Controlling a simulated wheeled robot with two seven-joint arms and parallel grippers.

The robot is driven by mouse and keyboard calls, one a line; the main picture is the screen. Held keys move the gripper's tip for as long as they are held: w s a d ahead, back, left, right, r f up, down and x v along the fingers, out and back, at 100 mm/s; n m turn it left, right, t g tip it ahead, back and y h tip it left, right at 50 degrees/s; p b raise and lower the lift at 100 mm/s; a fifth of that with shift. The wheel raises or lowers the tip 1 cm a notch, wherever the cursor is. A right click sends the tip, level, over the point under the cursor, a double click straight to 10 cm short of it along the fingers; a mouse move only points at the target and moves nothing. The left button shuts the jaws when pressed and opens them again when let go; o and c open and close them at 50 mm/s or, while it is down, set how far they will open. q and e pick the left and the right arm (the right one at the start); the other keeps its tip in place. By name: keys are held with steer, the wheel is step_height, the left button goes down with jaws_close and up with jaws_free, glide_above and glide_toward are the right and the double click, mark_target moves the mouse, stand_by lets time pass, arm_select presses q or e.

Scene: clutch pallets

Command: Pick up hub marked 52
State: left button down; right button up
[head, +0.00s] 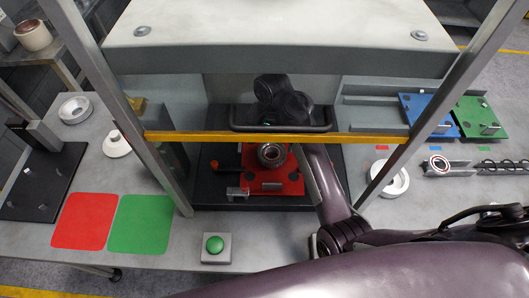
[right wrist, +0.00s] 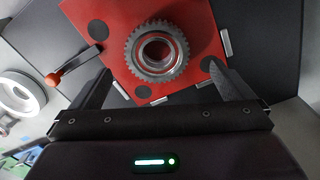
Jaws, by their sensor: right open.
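A grey toothed hub (head: 271,154) with a round bore sits on the red pallet (head: 290,186) in the middle station. In the right wrist view the same hub (right wrist: 157,56) lies on the red plate (right wrist: 203,20), just beyond and between my fingertips. No number can be read on it. My right gripper (right wrist: 159,70) is open and empty, with one finger to each side of the hub's near edge. In the head view only the dark wrist shows behind the yellow bar; the fingers cannot be made out. My left gripper is not in view.
A yellow bar (head: 330,138) and slanted grey posts frame the station. A red-knobbed lever (right wrist: 54,79) stands beside the pallet. Blue (head: 431,112) and green (head: 478,118) pallets lie at the right, with a white ring (head: 392,183) nearer. A green button (head: 214,244) is at the front.

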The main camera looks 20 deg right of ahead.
mark_target(272, 154)
steer(key=f+p, duration=0.1)
steer(key=f, duration=0.3)
steer(key=f+p, duration=0.1)
steer(key=f, duration=0.1)
steer(key=shift+d+f+p, duration=0.3)
steer(key=shift+d, duration=0.05)
steer(key=shift+f, duration=0.4)
steer(key=c, duration=1.2)
steer(key=shift+w+r, duration=0.1)
steer(key=shift+c, duration=0.7)
